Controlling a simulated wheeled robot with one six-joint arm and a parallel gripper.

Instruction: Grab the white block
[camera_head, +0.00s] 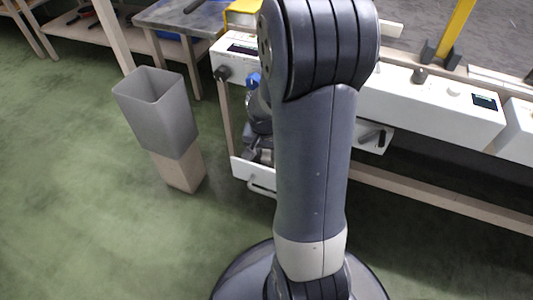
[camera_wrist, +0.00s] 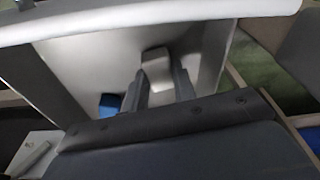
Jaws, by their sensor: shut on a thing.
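My gripper (camera_wrist: 160,84) is in the wrist view, its two dark fingers on either side of a pale white block (camera_wrist: 155,72). The jaws are shut on the block, which shows between and just beyond the fingertips. Around it is the inside of a light box-like drawer (camera_wrist: 85,62), with a white rim across the top of the view. In the head view my arm hides much of the scene. The open white drawer (camera_head: 239,170) shows to the left of the arm, low on the white unit, and the white block cannot be made out there.
A blue object (camera_wrist: 110,102) lies left of the fingers in the wrist view. In the head view a grey bin (camera_head: 155,112) stands on a wooden block (camera_head: 180,168) at the left. Green floor is free in front. White machine units (camera_head: 425,105) line the right side.

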